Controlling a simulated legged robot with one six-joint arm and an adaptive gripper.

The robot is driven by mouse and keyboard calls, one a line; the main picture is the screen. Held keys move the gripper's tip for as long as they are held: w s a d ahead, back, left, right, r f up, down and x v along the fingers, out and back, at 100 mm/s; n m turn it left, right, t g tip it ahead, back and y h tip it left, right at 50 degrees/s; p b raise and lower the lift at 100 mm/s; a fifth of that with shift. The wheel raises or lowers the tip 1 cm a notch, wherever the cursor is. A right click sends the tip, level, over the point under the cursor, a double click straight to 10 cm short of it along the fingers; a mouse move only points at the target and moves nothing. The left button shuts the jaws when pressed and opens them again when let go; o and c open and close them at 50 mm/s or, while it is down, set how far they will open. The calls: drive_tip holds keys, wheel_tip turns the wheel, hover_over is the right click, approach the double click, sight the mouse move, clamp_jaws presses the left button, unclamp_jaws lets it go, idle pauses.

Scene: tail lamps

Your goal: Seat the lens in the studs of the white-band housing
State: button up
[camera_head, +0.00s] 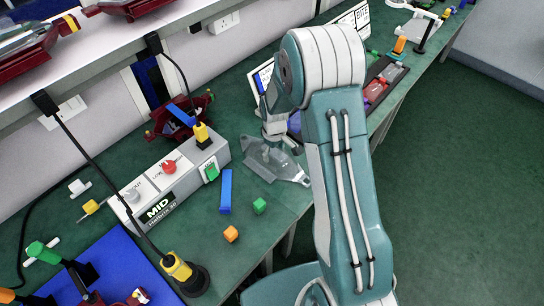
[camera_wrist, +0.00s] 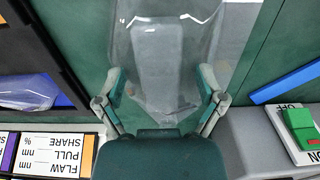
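A clear lens (camera_head: 272,163) shows below my gripper (camera_head: 275,132) near the front edge of the green bench. In the wrist view the lens (camera_wrist: 165,85) fills the middle, its narrow end towards my palm. The fingers of my gripper (camera_wrist: 161,76) are wide apart, one along each side of it. Whether the pads touch the lens is unclear. A dark red housing (camera_head: 178,118) sits on the bench behind the grey control box. More red housings (camera_head: 28,52) are on the upper shelf. I cannot make out a white band or studs on any of them.
The grey control box (camera_head: 170,178) with switches stands left of the lens. A dark tray (camera_head: 389,78) holds coloured parts on the right.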

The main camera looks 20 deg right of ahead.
drive_tip(key=c, duration=1)
drive_tip(key=shift+s, duration=0.1)
clamp_jaws()
drive_tip(key=shift+s+f, duration=0.1)
drive_tip(key=shift+s, duration=0.05)
